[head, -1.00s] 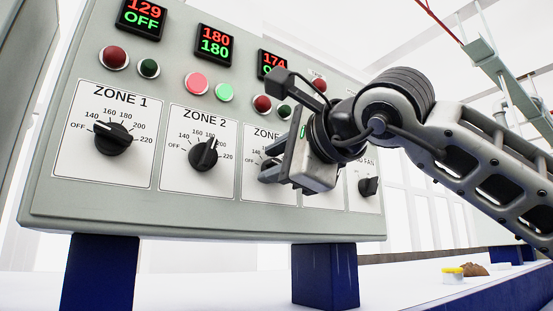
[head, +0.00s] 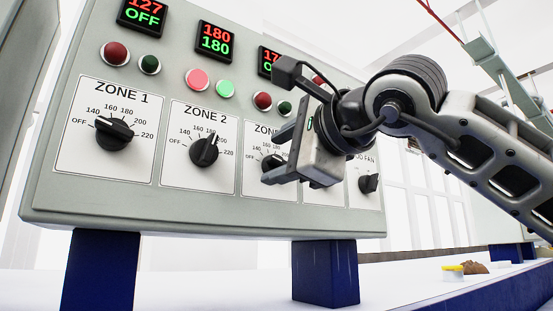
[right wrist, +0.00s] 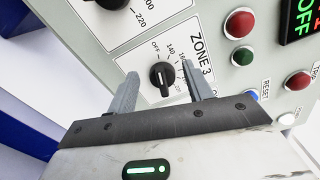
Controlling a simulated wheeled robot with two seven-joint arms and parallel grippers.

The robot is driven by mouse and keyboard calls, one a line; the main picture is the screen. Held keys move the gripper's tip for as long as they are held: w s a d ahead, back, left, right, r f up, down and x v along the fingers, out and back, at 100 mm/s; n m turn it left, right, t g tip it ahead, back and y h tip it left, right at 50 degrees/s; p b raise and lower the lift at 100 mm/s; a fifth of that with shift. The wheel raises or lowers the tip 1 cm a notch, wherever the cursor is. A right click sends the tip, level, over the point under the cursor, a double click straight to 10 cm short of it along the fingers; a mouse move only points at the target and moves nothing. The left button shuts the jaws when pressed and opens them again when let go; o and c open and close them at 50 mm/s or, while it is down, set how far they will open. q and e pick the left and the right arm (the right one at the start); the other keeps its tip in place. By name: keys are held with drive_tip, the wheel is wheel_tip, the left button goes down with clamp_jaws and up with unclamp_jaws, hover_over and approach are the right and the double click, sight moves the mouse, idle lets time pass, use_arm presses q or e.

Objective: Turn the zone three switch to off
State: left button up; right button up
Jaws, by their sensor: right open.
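The zone three switch (head: 272,162) is a black rotary knob on a white plate, partly visible past my right gripper (head: 275,155) in the head view. In the right wrist view the whole knob (right wrist: 162,77) shows between the open fingers of my right gripper (right wrist: 159,68), with nothing held. Its handle lies roughly in line with the OFF mark; the pointer end is too small to read surely. The zone three display (right wrist: 302,18), cut by the frame edge, shows green OFF. My left gripper is not in view.
The zone one knob (head: 114,134) and zone two knob (head: 204,151) sit to the left on the grey panel (head: 200,205). The fan knob (head: 369,183) is at the right. Red and green lamps sit above the plates. Free air lies in front of the panel's left half.

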use_arm(q)
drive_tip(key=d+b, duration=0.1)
drive_tip(key=b, duration=0.2)
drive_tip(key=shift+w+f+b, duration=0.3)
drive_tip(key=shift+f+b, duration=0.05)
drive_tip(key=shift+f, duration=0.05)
use_arm(e)
drive_tip(key=v, duration=1.5)
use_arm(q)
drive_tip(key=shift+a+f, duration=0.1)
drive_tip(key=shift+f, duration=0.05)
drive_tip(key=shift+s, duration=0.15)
use_arm(e)
drive_tip(key=shift+a, duration=0.1)
